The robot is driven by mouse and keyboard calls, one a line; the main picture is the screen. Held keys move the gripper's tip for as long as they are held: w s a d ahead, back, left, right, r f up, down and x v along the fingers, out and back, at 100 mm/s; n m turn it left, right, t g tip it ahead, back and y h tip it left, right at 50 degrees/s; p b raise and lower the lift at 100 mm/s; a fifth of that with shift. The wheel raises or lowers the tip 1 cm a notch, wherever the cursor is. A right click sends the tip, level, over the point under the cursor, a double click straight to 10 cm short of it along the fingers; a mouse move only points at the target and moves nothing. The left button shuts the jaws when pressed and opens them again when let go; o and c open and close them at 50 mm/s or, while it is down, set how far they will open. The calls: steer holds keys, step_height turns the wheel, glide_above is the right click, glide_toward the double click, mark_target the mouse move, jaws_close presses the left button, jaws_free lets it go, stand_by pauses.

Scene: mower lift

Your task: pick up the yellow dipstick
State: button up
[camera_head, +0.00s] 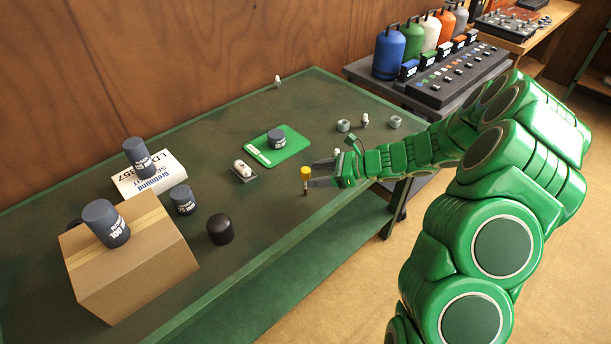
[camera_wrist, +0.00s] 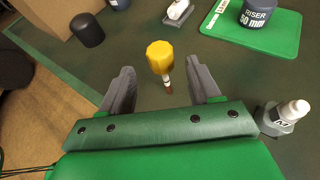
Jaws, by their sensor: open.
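The yellow dipstick (camera_head: 306,173) stands upright on the green table near its front edge, with a yellow cap on top and a thin shaft below. In the wrist view the dipstick (camera_wrist: 160,58) shows its faceted yellow cap, with a white and brown shaft under it. My gripper (camera_head: 322,174) is open, low over the table, and reaches in from the right. In the wrist view its two grey fingers (camera_wrist: 165,82) lie to either side of the dipstick, which is between or just beyond the fingertips. I see no contact.
A green mat (camera_head: 294,155) with a grey riser (camera_head: 277,138) lies behind the dipstick. A white-topped part (camera_head: 243,170) and a black cylinder (camera_head: 220,229) stand to the left. A cardboard box (camera_head: 130,265) is further left. A small labelled fitting (camera_wrist: 284,116) sits beside my gripper.

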mark_target(305, 183)
steer(key=shift+x, duration=3.1)
steer(key=shift+w, duration=0.1)
steer(key=c, duration=1)
steer(key=shift+c, duration=0.2)
